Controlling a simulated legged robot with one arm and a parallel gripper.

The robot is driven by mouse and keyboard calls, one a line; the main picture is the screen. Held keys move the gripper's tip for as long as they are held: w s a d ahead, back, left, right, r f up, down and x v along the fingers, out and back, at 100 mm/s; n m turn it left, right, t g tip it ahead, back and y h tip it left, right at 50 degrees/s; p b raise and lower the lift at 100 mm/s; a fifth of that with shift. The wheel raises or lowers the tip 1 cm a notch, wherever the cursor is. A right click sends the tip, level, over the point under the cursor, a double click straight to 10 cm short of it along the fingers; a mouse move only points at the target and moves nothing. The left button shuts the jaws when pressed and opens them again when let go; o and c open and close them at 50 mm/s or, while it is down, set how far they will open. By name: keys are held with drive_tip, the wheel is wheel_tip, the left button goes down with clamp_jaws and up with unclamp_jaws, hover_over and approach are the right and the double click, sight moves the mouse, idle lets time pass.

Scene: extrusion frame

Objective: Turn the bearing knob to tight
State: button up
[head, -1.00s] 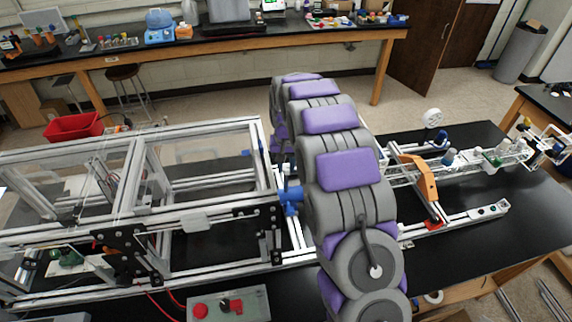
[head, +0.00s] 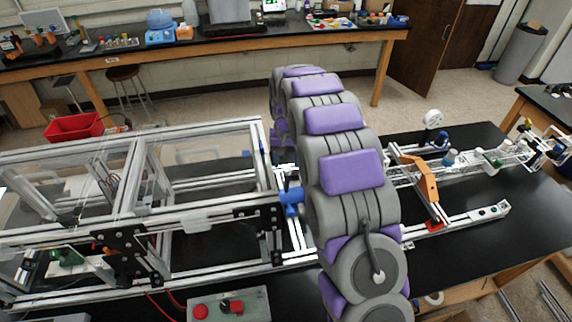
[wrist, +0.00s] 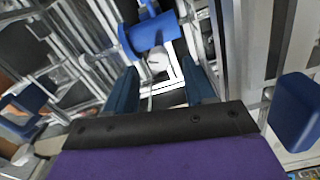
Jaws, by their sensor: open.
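In the wrist view, my gripper (wrist: 162,88) shows two dark blue fingers held apart with nothing between them. Beyond the fingertips is a bright blue part (wrist: 150,34) with a pale rounded piece below it; it may be the bearing knob, but I cannot tell its setting. A blue part (head: 291,197) also shows in the head view on the frame's right end, just left of my arm and partly hidden by it. I cannot tell whether both are the same part. My gripper is hidden behind my arm in the head view.
The aluminium extrusion frame (head: 190,218) spans the left of the black table. A dark blue block (wrist: 296,112) is close at the right of the wrist view. A control box (head: 229,305) with red buttons lies in front. An orange bracket (head: 421,180) stands right of my arm.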

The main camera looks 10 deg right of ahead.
sight(286, 168)
wheel_tip(286, 168, up, 14)
drive_tip(key=shift+r, duration=0.25)
idle(0.3)
